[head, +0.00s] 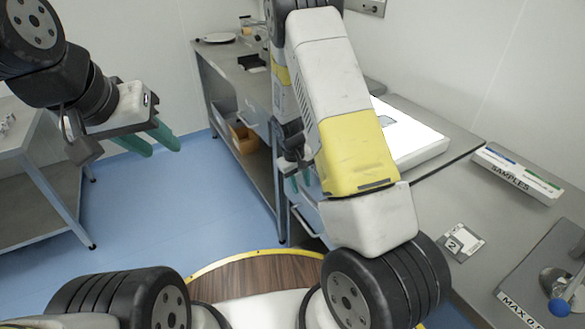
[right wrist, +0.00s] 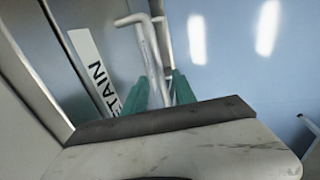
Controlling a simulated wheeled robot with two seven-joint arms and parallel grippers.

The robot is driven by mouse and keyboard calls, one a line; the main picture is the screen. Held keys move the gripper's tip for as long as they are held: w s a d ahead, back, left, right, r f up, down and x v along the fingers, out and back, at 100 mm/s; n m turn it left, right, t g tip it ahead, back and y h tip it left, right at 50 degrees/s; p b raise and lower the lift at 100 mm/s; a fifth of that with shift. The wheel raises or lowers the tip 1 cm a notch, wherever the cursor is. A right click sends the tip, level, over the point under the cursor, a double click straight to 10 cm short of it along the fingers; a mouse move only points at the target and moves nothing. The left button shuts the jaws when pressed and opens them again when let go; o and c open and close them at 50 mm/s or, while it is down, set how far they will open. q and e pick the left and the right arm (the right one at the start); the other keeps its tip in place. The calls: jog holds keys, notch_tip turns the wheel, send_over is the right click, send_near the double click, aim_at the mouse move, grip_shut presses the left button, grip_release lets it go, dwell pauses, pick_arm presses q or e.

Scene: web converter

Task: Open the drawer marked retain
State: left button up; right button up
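The white label (right wrist: 95,70) on a grey drawer front shows the letters "TAIN" in the right wrist view; the rest is cut off or hidden. A pale bar handle (right wrist: 146,45) stands out from that front. My right gripper (right wrist: 163,88) has its green fingers on either side of the handle's bar; whether they press on it is unclear. In the head view my right gripper (head: 298,182) is low beside the bench, partly behind my arm, near a light drawer edge (head: 311,217). My left gripper (head: 160,140) is open and empty over the floor, far from the drawer.
A steel table (head: 30,165) stands at left. Blue floor (head: 185,205) between is clear.

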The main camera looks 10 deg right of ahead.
jog(key=shift+d+f, duration=0.1)
jog(key=shift+f, duration=0.3)
grip_shut()
dwell(1.2)
